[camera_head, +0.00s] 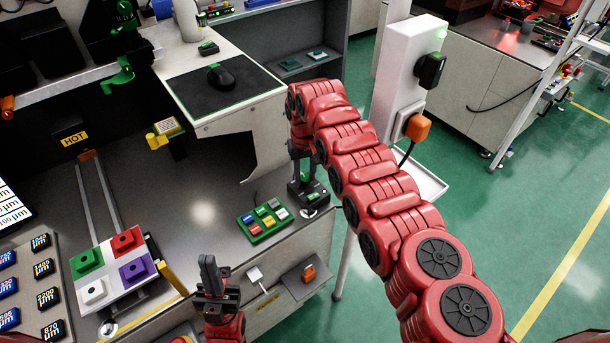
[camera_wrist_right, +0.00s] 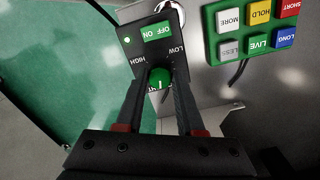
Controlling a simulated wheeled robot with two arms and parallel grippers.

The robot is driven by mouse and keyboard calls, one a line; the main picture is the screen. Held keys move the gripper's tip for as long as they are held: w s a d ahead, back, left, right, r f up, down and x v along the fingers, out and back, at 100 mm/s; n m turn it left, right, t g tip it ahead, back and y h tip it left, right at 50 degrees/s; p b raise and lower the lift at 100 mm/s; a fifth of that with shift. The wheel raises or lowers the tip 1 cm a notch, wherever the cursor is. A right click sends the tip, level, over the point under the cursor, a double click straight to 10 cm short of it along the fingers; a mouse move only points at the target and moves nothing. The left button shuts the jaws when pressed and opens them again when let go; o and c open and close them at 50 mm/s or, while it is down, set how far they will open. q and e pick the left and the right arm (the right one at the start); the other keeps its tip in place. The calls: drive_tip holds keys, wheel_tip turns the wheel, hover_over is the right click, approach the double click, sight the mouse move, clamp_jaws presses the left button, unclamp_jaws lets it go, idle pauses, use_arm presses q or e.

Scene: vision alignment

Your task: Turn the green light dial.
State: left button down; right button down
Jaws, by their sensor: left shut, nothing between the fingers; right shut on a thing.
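The green light dial (camera_wrist_right: 160,77) sits on a small black control box (camera_wrist_right: 145,46) with an OFF/ON label, LOW and HIGH marks and a lit green lamp. My right gripper (camera_wrist_right: 160,88) is shut on the dial, one finger on each side of it. In the head view the box (camera_head: 312,197) stands near the bench's right edge with my right gripper (camera_head: 302,172) directly above it, and the dial is mostly hidden there. My left gripper (camera_head: 209,268) is shut and empty near the bench's front edge, pointing upward.
A green button panel (camera_head: 263,222) with several coloured keys lies left of the box, and also shows in the right wrist view (camera_wrist_right: 256,58). A plate with coloured blocks (camera_head: 118,262) is at the left.

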drive_tip(key=shift+r, duration=0.1)
idle(0.4)
drive_tip(key=c, duration=0.5)
unclamp_jaws()
drive_tip(key=shift+r, duration=0.1)
wheel_tip(320, 180, up, 9)
wheel_tip(320, 180, up, 8)
drive_tip(key=p, duration=0.6)
hover_over(304, 177)
drive_tip(key=shift+s+d, duration=0.15)
